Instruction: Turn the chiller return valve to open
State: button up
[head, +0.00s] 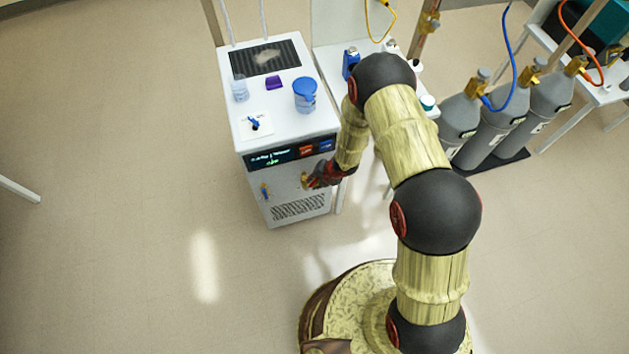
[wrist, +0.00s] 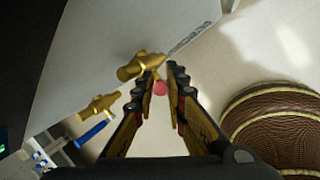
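The white chiller cabinet (head: 253,176) has two small brass valves low on its front. The left valve (head: 265,190) has a blue lever; this blue lever (wrist: 91,135) also shows at the lower left in the wrist view. The other brass valve (wrist: 141,65) has a red-ended handle (wrist: 161,88), seen end-on. My gripper (head: 311,181) is at this second valve and partly hides it in the head view. In the wrist view my gripper (wrist: 162,75) is open, with the red handle end showing between its fingers. Contact cannot be told. No label on either valve is readable.
Grey gas cylinders (head: 500,112) stand at right. The floor left of the chiller is clear.

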aim_at(316, 180)
jog(key=o, duration=0.3)
jog(key=shift+o, duration=0.2)
jog(key=shift+r, duration=0.15)
jog(key=shift+v, duration=3.85)
